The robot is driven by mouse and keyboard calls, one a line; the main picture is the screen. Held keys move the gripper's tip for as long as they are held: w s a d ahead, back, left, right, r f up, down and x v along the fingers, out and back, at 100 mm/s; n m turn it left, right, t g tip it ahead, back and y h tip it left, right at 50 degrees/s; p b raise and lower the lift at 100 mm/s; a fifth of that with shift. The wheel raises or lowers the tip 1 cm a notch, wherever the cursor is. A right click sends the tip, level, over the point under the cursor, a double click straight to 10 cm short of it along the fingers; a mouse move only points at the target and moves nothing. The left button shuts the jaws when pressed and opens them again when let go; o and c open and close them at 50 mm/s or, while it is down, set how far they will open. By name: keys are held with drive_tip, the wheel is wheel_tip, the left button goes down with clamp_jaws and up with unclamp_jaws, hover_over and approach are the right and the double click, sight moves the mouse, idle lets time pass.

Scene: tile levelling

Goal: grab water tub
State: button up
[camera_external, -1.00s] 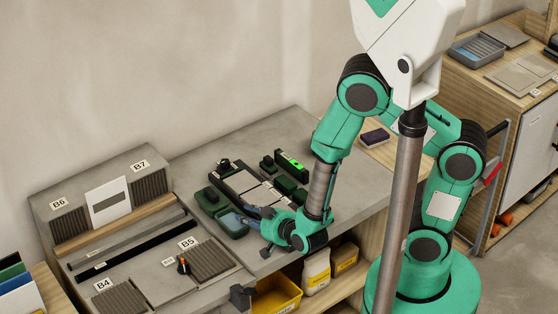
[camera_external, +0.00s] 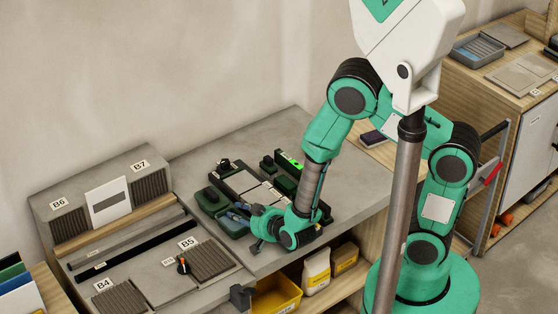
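A small dark green tub with a bluish inside (camera_external: 232,229) sits on the grey worktop, left of the tile work. It looks like the water tub. My gripper (camera_external: 240,212) is low at the tub's right and back side, reaching in from the right. The fingers overlap the tub in this view and cover much of its inside. I cannot tell whether they touch it or how far apart they are.
A dark green lidded box (camera_external: 208,198) stands just behind the tub. Grey tiles in a dark frame (camera_external: 238,180) and a level with a green light (camera_external: 291,161) lie behind my wrist. Ribbed holders marked B4 to B7 (camera_external: 208,258) fill the left. A yellow bin (camera_external: 275,296) sits below the edge.

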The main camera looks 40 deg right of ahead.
clamp_jaws()
drive_tip(key=shift+r, duration=0.1)
wheel_tip(320, 180, up, 10)
drive_tip(key=shift+f+p, duration=0.1)
drive_tip(key=shift+p, duration=1.05)
